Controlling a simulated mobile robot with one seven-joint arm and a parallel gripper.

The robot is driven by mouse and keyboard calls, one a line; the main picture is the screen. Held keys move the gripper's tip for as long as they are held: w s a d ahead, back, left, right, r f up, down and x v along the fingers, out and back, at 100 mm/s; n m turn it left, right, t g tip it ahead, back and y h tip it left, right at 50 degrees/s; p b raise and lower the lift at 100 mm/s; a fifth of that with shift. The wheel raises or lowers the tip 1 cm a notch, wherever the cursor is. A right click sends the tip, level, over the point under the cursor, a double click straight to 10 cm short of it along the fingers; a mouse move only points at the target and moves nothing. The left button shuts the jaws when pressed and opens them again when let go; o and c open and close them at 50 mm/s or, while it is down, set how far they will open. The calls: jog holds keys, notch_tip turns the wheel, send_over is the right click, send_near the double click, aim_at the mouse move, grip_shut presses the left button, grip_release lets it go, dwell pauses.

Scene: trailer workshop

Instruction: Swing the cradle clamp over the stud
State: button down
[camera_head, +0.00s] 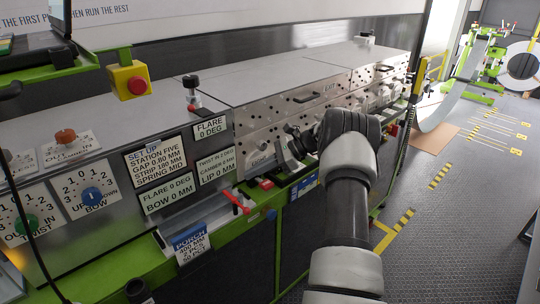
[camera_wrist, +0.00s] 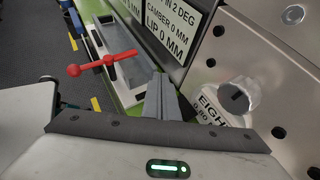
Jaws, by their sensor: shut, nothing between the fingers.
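A red handle with a rounded end, which looks like the cradle clamp (camera_wrist: 103,61), lies across a grey channel-shaped cradle (camera_wrist: 132,72) in the wrist view. In the head view the red clamp (camera_head: 236,203) sits at the machine's front edge, below the text plates. I cannot make out the stud clearly in either view. My gripper (camera_wrist: 163,96) is shut and empty, with its grey fingers to the right of the red handle and apart from it. In the head view my gripper (camera_head: 294,137) is in front of the perforated metal face, partly hidden by my wrist.
The perforated face (camera_head: 325,105) and a round metal knob (camera_wrist: 238,95) are close to the gripper's right in the wrist view. A green rail (camera_head: 225,245) runs along the machine's front. A red stop button (camera_head: 136,84) is at upper left. Open floor (camera_head: 440,230) lies right.

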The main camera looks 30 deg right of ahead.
jog(key=w+d+r, duration=0.1)
jog(key=d+r, duration=0.2)
jog(key=d, duration=0.2)
jog(key=shift+d+r, duration=0.35)
jog(key=shift+w, duration=0.1)
